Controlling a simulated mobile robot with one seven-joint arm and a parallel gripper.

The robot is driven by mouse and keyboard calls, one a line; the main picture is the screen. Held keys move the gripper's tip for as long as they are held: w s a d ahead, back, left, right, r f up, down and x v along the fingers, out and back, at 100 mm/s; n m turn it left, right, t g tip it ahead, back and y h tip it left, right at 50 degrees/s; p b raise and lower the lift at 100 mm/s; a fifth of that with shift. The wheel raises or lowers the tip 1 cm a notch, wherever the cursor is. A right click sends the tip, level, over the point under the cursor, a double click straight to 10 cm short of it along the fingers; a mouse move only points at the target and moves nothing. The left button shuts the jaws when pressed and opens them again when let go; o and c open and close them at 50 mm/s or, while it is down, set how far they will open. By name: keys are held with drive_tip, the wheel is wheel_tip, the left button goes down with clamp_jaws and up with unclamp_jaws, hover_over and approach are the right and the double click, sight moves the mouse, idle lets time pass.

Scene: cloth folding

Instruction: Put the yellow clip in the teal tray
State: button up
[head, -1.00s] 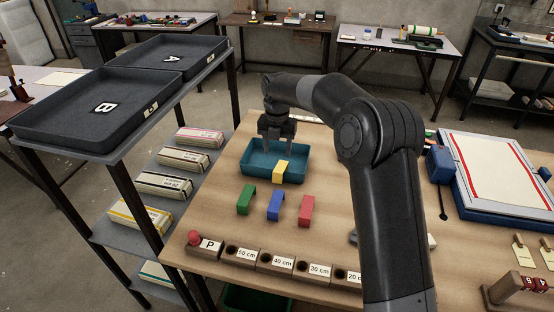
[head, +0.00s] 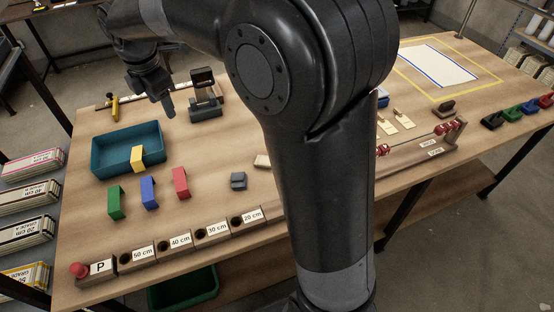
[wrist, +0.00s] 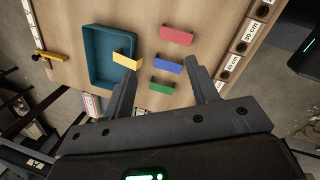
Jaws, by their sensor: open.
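The teal tray (head: 104,153) lies on the wooden table, and it also shows in the wrist view (wrist: 97,60). The yellow clip (head: 137,158) is at the tray's front wall, overlapping its rim; I cannot tell whether it straddles the wall or rests against it. In the wrist view the yellow clip (wrist: 126,62) lies across the tray's edge. My gripper (head: 168,106) is raised behind and right of the tray, mostly hidden by my arm. In the wrist view my gripper (wrist: 161,72) has its fingers wide apart with nothing between them.
Green (head: 115,203), blue (head: 149,192) and red (head: 180,182) clips stand in front of the tray. A row of labelled blocks (head: 180,242) lines the table's front edge. A dark stand (head: 205,105) and a yellow-handled tool (head: 115,108) are behind.

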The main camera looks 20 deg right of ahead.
drive_tip(key=s+d+r+m+t, duration=0.2)
drive_tip(key=s+d+r+m, duration=0.2)
drive_tip(key=s+d+m, duration=0.75)
drive_tip(key=s+d+f+m, duration=0.2)
drive_tip(key=s+d+m, duration=0.1)
drive_tip(key=s+m, duration=0.3)
drive_tip(key=s+d+f+m+t, duration=0.1)
drive_tip(key=s+d+f+m, duration=0.1)
drive_tip(key=s+m, duration=0.4)
drive_tip(key=s+d, duration=0.1)
drive_tip(key=s, duration=0.2)
drive_tip(key=shift+s+d+f, duration=0.25)
drive_tip(key=shift+d+f, duration=0.05)
drive_tip(key=shift+d, duration=0.05)
drive_tip(key=shift+o, duration=0.5)
